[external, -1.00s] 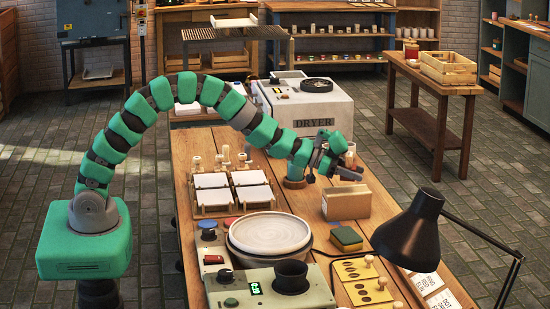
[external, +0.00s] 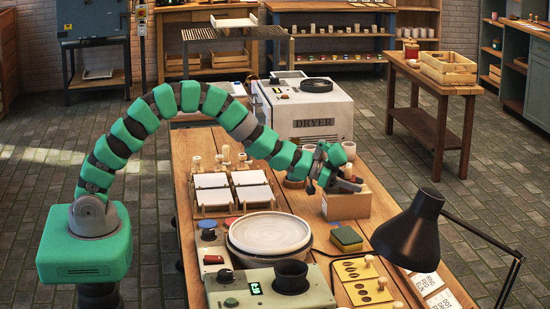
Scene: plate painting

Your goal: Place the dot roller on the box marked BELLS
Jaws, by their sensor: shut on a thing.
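My gripper (external: 346,184) is at the right end of the green arm, just above a small brown cardboard box (external: 347,208). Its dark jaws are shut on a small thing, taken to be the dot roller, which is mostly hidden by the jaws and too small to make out. The box stands on the wooden table, right of the round white plate. No marking can be read on the box face that shows, so I cannot confirm BELLS. I cannot tell whether the held thing touches the box top.
The white plate (external: 270,233) sits on a turntable in front of the box. A black lamp (external: 408,232) stands at the front right. Stamps on a yellow board (external: 362,281) lie nearby. The dryer (external: 312,108) is behind.

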